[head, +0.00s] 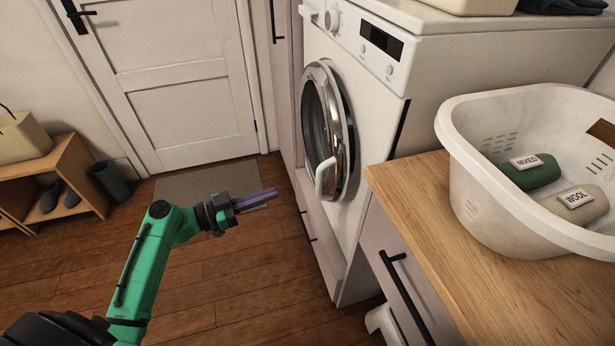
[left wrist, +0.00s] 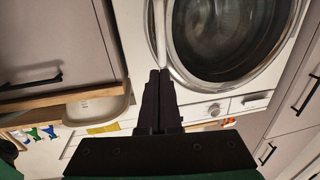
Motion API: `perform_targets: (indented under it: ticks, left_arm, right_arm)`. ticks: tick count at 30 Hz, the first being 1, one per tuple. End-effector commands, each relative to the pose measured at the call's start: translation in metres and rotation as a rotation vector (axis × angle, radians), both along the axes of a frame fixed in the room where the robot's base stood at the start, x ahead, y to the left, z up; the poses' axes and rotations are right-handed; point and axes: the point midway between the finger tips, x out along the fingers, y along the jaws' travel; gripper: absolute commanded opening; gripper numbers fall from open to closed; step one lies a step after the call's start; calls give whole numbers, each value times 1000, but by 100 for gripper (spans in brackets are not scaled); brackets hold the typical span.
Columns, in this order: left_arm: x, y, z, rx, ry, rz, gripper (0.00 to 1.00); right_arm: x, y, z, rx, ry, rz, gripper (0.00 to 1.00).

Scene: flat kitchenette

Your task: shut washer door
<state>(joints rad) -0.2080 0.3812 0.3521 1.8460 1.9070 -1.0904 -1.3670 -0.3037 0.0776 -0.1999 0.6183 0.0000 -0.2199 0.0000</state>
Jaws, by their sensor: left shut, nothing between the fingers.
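The white washer (head: 370,60) stands right of centre in the head view. Its round door (head: 318,120) has a chrome rim, dark glass and a white handle (head: 325,178) at its lower near side. The door is close to the washer front; a dark band shows behind its right edge, but I cannot tell whether it is latched. The door also shows large in the left wrist view (left wrist: 225,40). My left gripper (head: 274,193) is shut and empty, its fingers pointing right toward the handle, apart from it. My right gripper is out of view.
A wooden counter (head: 400,190) with a white laundry basket (head: 480,190) is at the right. Below it is a drawer front with a black handle (head: 400,290). A low shoe bench (head: 85,165) stands at the far left. The floor around my left gripper is clear.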

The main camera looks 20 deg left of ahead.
Motion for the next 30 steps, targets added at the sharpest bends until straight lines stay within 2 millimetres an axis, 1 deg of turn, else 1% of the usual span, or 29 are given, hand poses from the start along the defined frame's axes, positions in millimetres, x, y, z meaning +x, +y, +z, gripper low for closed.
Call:
perform_targets:
  ticks: [1,6,12,15,18,27,30]
  left_arm:
    - [8,-9,4,-2,-1,-1,0]
    - [33,-38,4,-4,0,1,0]
    - [58,-67,4,-3,2,2,0]
    - [65,-75,2,-1,2,2,0]
    - [68,-79,1,0,1,2,0]
    - [68,-81,-1,-1,3,4,0]
    - [71,-92,-2,-2,6,25,0]
  right_arm:
    - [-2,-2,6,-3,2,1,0]
    - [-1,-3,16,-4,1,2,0]
    - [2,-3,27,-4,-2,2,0]
    - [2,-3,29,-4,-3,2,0]
    - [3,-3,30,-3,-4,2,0]
    - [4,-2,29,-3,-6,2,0]
    - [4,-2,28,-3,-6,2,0]
